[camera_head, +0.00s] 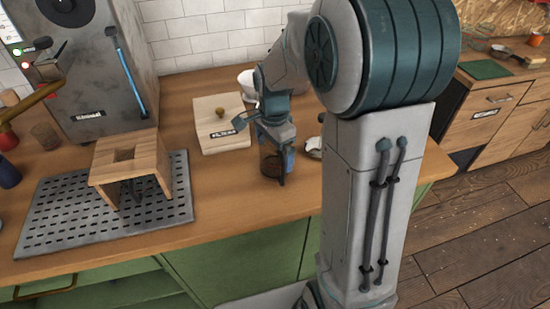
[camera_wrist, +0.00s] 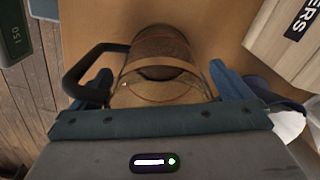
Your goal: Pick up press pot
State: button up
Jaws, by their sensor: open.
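The press pot (camera_head: 268,162) is a brown-tinted glass cylinder with a black handle, standing on the wooden counter. In the wrist view the press pot (camera_wrist: 160,55) fills the middle, its handle (camera_wrist: 85,72) to the left. My gripper (camera_wrist: 160,88) is open, with one blue finger on each side of the pot. The left finger is near the handle and the right one is beside the glass. I cannot tell whether either finger touches it. In the head view my gripper (camera_head: 277,150) hides part of the pot.
A pale wooden box (camera_head: 222,120) with a dark label lies behind the pot. A white bowl (camera_head: 248,80) and a small white item (camera_head: 313,147) are close by. A wooden stand (camera_head: 125,160) sits on a perforated tray (camera_head: 60,215) at left, before a grey machine (camera_head: 95,75).

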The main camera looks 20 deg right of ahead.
jog(key=shift+f, duration=0.1)
jog(key=c, duration=1.3)
jog(key=shift+c, duration=0.2)
